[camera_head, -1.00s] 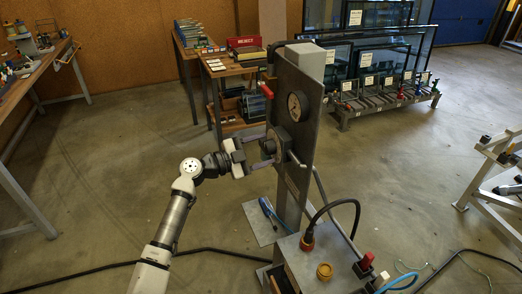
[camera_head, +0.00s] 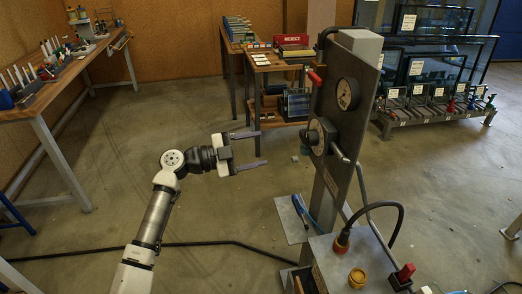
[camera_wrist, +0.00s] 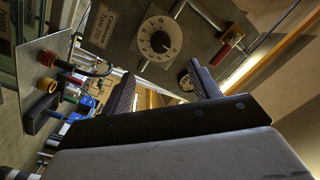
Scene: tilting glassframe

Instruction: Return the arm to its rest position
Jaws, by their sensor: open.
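My gripper (camera_head: 262,151) is open and empty in the head view, its two fingers pointing right toward the upright grey panel (camera_head: 346,120). A clear gap separates the fingertips from the panel and its round knob (camera_head: 318,136). My arm reaches up from the bottom of the picture, bent at a white joint. In the wrist view my gripper (camera_wrist: 165,92) shows two dark fingers spread apart with nothing between them. Beyond them is the panel with a white numbered dial (camera_wrist: 160,38).
A box with an orange connector and cable (camera_head: 341,243) and a yellow cap stands at the panel's foot. A workbench (camera_head: 62,110) is at left, a table with a red REJECT sign (camera_head: 291,40) behind, and glass frames (camera_head: 436,62) back right. Open floor surrounds my arm.

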